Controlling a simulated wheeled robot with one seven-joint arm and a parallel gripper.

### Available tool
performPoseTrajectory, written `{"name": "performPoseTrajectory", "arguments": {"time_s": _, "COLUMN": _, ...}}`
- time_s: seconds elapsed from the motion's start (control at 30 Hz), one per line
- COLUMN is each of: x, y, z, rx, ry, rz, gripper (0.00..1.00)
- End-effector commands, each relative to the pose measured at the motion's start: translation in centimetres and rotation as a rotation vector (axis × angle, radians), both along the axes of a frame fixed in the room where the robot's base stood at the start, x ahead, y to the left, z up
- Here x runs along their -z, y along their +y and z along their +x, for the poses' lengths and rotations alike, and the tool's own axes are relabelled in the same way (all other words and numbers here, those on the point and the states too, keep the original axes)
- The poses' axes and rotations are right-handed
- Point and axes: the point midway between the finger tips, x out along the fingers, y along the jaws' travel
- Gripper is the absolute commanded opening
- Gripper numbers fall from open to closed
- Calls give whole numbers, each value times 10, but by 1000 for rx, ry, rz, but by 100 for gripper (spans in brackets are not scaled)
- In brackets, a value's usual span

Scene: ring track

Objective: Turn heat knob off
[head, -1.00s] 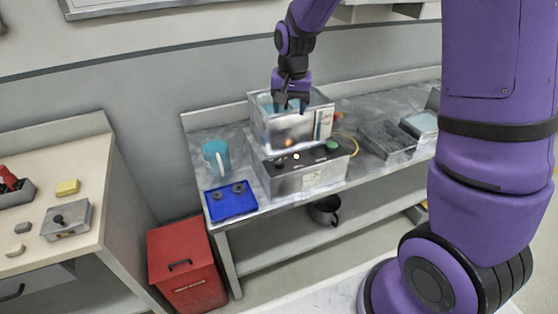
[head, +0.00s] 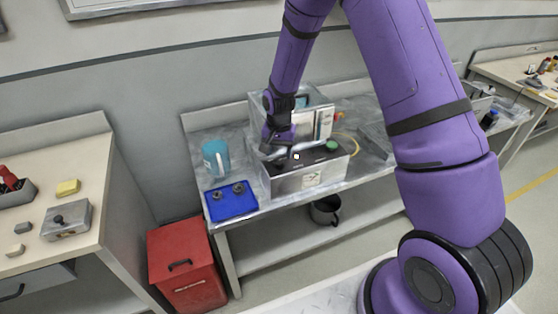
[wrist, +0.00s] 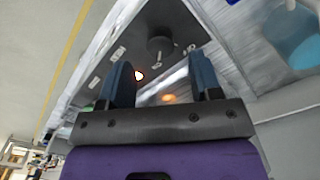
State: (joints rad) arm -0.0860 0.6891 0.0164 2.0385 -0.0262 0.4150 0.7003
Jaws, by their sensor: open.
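The heating unit (head: 290,182) is a metal box with a dark sloped control panel, standing on the metal bench. In the wrist view, a dark round knob (wrist: 160,47) sits on the panel, just past my fingertips and roughly centred between them. A small bright light (wrist: 138,75) and an orange glow (wrist: 168,98) show near it. My gripper (wrist: 160,72) is open, with its two blue-grey fingers apart and nothing between them. In the head view, my gripper (head: 274,146) is over the left part of the panel and hides the knob. Contact with the knob cannot be told.
A green button (head: 332,146) is at the panel's right. A red bin (head: 182,268) stands on the floor.

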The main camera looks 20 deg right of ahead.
Motion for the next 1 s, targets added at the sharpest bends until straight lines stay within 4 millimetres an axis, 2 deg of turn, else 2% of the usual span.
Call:
{"name": "performPoseTrajectory", "arguments": {"time_s": 0.1, "x": 20, "y": 0, "z": -1, "rx": -1, "ry": 4, "rz": 0, "gripper": 58}}
{"name": "performPoseTrajectory", "arguments": {"time_s": 0.3, "x": 37, "y": 0, "z": 0, "rx": -1, "ry": 1, "rz": 1, "gripper": 58}}
{"name": "performPoseTrajectory", "arguments": {"time_s": 0.67, "x": 42, "y": 0, "z": 0, "rx": 0, "ry": -1, "rz": 0, "gripper": 58}}
{"name": "performPoseTrajectory", "arguments": {"time_s": 0.9, "x": 41, "y": 0, "z": 0, "rx": -1, "ry": -1, "rz": 0, "gripper": 9}}
{"name": "performPoseTrajectory", "arguments": {"time_s": 1.0, "x": 41, "y": 0, "z": 0, "rx": -1, "ry": -1, "rz": 0, "gripper": 9}}
